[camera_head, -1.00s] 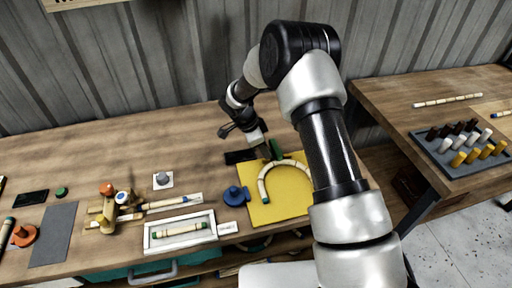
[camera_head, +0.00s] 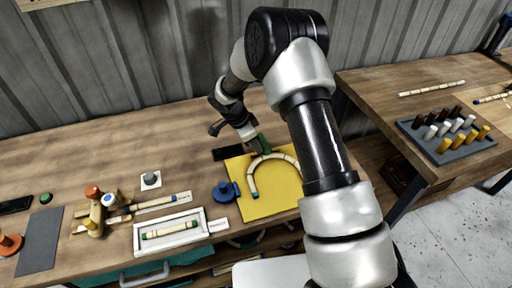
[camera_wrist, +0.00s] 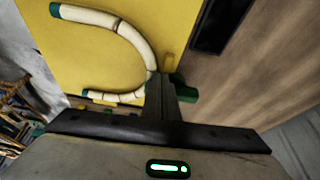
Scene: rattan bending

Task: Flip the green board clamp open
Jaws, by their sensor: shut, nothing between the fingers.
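The green board clamp (camera_head: 264,144) is at the back edge of the yellow board (camera_head: 275,203), by the top of a curved rattan piece (camera_head: 251,176). My gripper (camera_head: 255,148) is shut and empty, close against the clamp's left side in the head view. In the wrist view the shut fingers (camera_wrist: 161,95) partly cover the green clamp (camera_wrist: 184,91), which shows mostly to their right. I cannot tell whether they touch it. The rattan arc (camera_wrist: 130,32) with green ends lies on the yellow board (camera_wrist: 90,55) there.
A blue knob-like part (camera_head: 223,192) sits at the board's left edge. A black flat block (camera_head: 228,153) lies behind the board. A white tray (camera_head: 190,239) with a rattan piece is at the left. A second table (camera_head: 375,93) with a peg rack stands at the right.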

